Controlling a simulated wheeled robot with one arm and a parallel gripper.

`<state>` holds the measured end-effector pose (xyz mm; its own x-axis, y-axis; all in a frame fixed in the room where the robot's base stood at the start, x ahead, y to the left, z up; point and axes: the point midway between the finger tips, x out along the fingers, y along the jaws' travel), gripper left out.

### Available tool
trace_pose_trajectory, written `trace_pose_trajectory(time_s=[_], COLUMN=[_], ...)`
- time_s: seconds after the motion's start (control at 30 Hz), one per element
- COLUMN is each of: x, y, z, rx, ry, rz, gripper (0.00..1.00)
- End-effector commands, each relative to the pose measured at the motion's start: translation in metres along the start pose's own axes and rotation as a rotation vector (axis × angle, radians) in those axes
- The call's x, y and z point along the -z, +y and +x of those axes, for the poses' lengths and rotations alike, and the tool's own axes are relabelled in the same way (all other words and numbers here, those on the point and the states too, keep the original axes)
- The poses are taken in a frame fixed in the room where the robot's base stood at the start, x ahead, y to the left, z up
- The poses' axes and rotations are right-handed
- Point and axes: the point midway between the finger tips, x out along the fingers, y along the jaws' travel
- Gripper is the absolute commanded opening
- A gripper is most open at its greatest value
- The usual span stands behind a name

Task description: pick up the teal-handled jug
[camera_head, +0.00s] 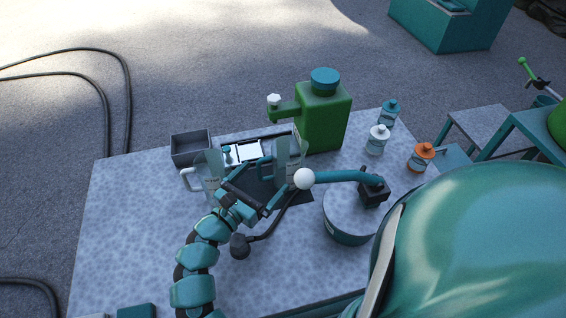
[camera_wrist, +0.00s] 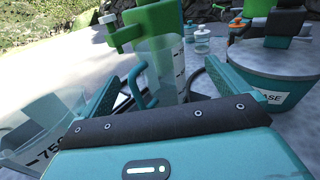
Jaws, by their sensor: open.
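The teal-handled jug (camera_head: 284,151) is a clear, see-through vessel standing on the speckled table in front of the green canister. In the wrist view the jug (camera_wrist: 161,62) stands upright ahead, between the lines of my two fingers, with its teal handle on its left side. My gripper (camera_head: 262,190) is open and empty, low over the table on the near side of the jug. Its fingers (camera_wrist: 177,72) point toward the jug, and I cannot tell whether they reach around it. The jug's base is hidden behind my gripper in the wrist view.
A white-handled clear jug (camera_head: 208,168) stands close on the left; it fills the wrist view's lower left (camera_wrist: 40,125). A green canister (camera_head: 325,118) stands behind. A lidded teal tub (camera_head: 345,228) is on the right. A grey bin (camera_head: 190,148) and several small bottles (camera_head: 377,140) stand farther back. The table's left front is clear.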

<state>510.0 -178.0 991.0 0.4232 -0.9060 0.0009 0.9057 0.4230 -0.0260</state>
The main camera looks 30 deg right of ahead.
Motion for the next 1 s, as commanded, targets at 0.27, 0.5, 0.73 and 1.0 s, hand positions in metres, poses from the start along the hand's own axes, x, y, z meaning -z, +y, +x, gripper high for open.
trace_pose_trajectory(time_s=[0.27, 0.5, 0.73, 1.0], x=[-0.001, -0.001, -0.004, -0.001], y=[-0.001, 0.0, 0.003, 0.005], z=[0.038, 0.049, 0.076, 0.096], rx=[0.002, 0.003, 0.007, 0.002], ry=[0.001, 0.001, 0.0, 0.001], rz=[-0.003, -0.003, -0.003, 0.0], gripper=[1.0, 1.0, 1.0, 1.0])
